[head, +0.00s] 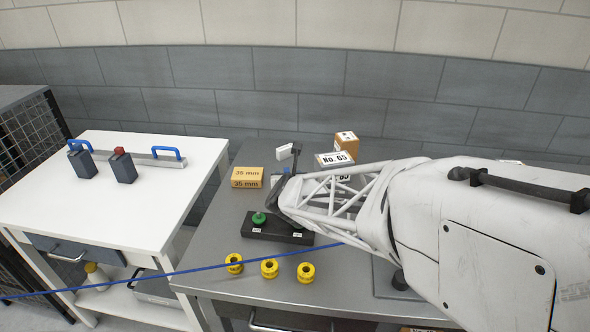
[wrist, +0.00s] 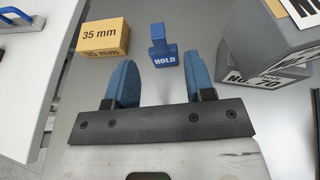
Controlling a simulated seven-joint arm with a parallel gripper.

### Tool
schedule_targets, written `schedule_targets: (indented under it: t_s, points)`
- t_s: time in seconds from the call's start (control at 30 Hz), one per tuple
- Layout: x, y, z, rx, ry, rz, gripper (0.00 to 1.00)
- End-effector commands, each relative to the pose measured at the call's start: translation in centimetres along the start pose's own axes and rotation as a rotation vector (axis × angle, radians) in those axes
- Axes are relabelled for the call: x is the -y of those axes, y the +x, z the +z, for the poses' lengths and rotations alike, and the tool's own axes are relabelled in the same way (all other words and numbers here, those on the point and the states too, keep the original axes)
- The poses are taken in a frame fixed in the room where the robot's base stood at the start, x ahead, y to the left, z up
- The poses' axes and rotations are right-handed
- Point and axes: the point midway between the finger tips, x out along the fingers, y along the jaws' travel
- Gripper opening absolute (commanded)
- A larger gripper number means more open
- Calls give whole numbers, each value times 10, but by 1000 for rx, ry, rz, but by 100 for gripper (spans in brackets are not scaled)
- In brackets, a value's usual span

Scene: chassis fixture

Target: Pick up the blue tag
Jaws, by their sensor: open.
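The blue tag (wrist: 164,50) stands upright in the wrist view, with a narrow neck at the top and "HOLD" in white on its front. My gripper (wrist: 161,78) is open, its two blue fingers apart and nothing between them. The tag is ahead of the fingertips, roughly centred on the gap and apart from both fingers. In the head view my arm covers much of this area, and I cannot clearly tell the tag from the finger pads there.
A "35 mm" box (head: 247,178) is left of the tag; grey boxes with number labels (wrist: 268,58) are close on its right. A black base (head: 270,231) with a green knob (head: 259,218) and three yellow spools (head: 269,268) are nearer the front. A white table (head: 150,208) stands left.

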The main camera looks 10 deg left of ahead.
Motion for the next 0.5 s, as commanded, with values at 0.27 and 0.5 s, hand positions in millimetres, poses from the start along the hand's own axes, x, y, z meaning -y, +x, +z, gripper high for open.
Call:
schedule_targets:
  t_s: [0.27, 0.5]
  points:
    - [0, 4, 0, -1, -2, 0, 49]
    - [0, 21, 0, -2, -4, 0, 49]
